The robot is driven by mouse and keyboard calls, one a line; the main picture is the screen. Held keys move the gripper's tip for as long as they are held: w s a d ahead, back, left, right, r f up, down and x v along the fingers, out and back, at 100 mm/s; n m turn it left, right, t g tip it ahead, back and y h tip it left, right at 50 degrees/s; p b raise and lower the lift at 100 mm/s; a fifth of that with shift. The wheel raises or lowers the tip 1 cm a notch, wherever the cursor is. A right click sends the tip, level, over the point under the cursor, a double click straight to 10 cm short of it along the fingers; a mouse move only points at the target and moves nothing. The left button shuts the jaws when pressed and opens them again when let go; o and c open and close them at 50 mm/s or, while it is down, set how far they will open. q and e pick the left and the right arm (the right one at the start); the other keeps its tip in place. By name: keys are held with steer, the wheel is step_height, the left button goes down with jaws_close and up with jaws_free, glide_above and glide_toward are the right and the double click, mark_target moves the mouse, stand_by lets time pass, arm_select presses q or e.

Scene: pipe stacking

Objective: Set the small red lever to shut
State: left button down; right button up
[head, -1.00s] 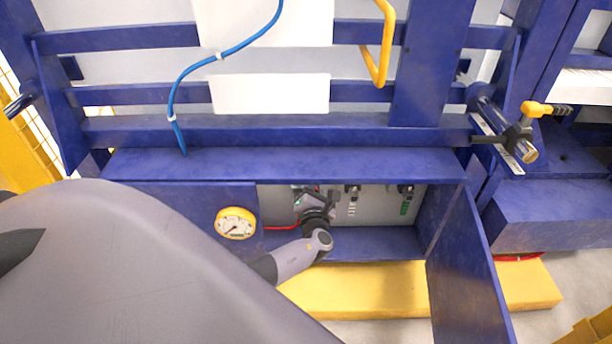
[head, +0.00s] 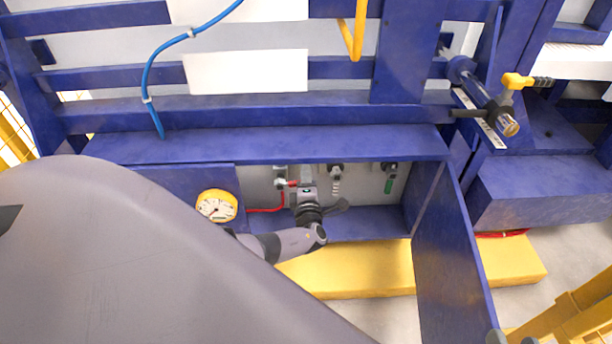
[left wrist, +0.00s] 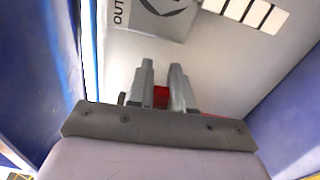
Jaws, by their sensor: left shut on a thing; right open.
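The small red lever (head: 292,184) shows only as a bit of red beside my left gripper, inside the open blue cabinet. My left gripper (head: 306,172) reaches into the cabinet from the front and points toward its back wall. In the left wrist view, the two fingers of my left gripper (left wrist: 163,78) are shut on the red lever (left wrist: 161,97); part of the red shows between them and a little beyond the right finger. The fingers hide most of the lever, so its exact angle is hard to tell.
A round yellow gauge (head: 216,206) sits left of the opening, with a red hose (head: 266,210) beside it. Dark fittings with white and green tags (head: 388,184) hang to the right. The open blue door (head: 452,255) bounds the right side. A yellow block (head: 365,270) lies below.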

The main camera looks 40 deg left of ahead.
arm_select(q)
steer(key=shift+f+m, duration=0.4)
steer(key=shift+s, duration=0.1)
steer(key=c, duration=1.1)
jaws_free()
steer(key=shift+d, duration=0.1)
